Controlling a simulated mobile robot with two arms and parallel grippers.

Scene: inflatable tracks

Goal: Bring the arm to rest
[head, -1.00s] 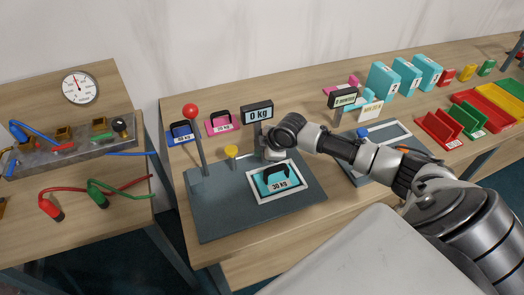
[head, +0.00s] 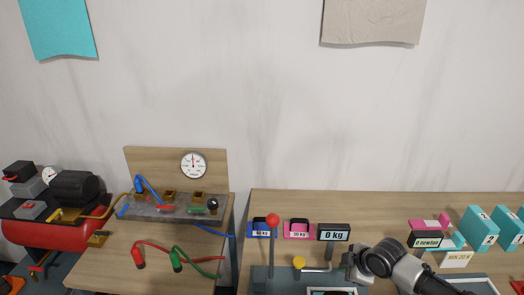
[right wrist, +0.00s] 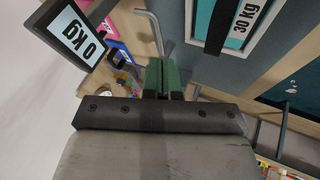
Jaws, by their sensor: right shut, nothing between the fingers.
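My right arm comes in from the lower right of the head view. Its gripper (head: 352,262) is beside and just below the black display (head: 333,232) reading 0 kg. In the right wrist view the gripper's narrow fingers (right wrist: 162,78) are closed together with nothing between them. The same display shows at upper left there (right wrist: 72,33). A bent metal rod (right wrist: 153,30) is close to the fingers, and I cannot tell whether they touch. The 30 kg plate (right wrist: 245,15) is at upper right. My left gripper is not in view.
A red-knobbed lever (head: 272,222) and a yellow knob (head: 299,262) stand left of my gripper. A 0 newton display (head: 425,240) and teal boxes (head: 480,230) are to the right.

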